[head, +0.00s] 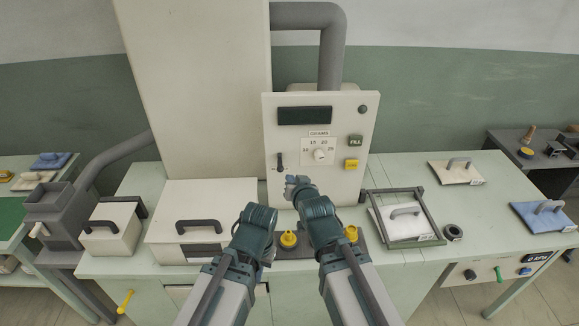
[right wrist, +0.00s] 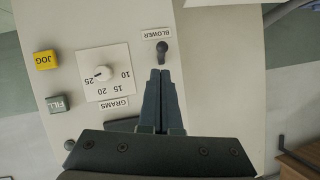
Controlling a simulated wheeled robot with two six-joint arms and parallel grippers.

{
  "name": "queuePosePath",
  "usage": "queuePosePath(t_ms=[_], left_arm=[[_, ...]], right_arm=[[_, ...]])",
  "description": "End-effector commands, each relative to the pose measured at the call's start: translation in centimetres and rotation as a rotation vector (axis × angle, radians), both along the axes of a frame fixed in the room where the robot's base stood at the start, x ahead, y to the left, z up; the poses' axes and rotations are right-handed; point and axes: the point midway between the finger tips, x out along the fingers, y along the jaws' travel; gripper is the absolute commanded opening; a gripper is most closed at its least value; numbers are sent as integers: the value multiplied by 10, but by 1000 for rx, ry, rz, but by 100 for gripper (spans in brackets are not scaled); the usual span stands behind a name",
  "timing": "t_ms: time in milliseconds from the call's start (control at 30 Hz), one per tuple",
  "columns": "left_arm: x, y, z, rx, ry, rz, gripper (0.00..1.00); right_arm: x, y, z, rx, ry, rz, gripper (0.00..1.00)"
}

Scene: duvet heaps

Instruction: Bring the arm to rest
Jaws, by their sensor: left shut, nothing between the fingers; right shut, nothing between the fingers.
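My right gripper (head: 291,184) is in front of the machine's control panel, low and left on it in the head view. In the right wrist view its two dark fingers (right wrist: 160,75) are shut together and empty. Their tips are close to the black blower lever (right wrist: 162,50); I cannot tell whether they touch it. The lever (head: 279,161) also shows in the head view. My left gripper (head: 268,252) is lower, over the bench front beside a yellow knob; its fingers are mostly hidden by my own arm. It appears shut and empty.
The panel (head: 350,112) has a grams dial (head: 320,156), a fill button (head: 356,141) and a yellow jog button (head: 352,165). A lidded box (head: 200,210) stands left on the bench. A framed tray (head: 429,226) with a white pad lies right.

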Motion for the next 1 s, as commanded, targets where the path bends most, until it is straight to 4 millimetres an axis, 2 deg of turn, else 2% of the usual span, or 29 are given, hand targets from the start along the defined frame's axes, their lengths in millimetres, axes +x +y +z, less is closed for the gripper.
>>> queuePosePath(t_ms=[167, 267, 367, 500, 600, 700, 800, 900, 1000], left_arm=[[0, 0, 0, 0, 0, 0, 0], [0, 0, 0, 0, 0, 0, 0], [0, 0, 0, 0, 0, 0, 0], [0, 0, 0, 0, 0, 0, 0], [0, 0, 0, 0, 0, 0, 0], [0, 0, 0, 0, 0, 0, 0], [0, 0, 0, 0, 0, 0, 0], [0, 0, 0, 0, 0, 0, 0], [0, 0, 0, 0, 0, 0, 0]], right_arm=[[-2, 1, -4, -9, 19, 4, 0], [-12, 4, -22, -55, 103, 22, 0], [-36, 7, -54, -140, 268, 58, 0], [-87, 6, -98, -284, 548, 129, 0], [-127, 2, -118, -377, 735, 183, 0], [-163, -4, -129, -450, 892, 229, 0], [-190, -10, -132, -503, 1011, 265, 0], [-208, -13, -132, -535, 1086, 288, 0], [-216, -15, -132, -548, 1122, 299, 0]])
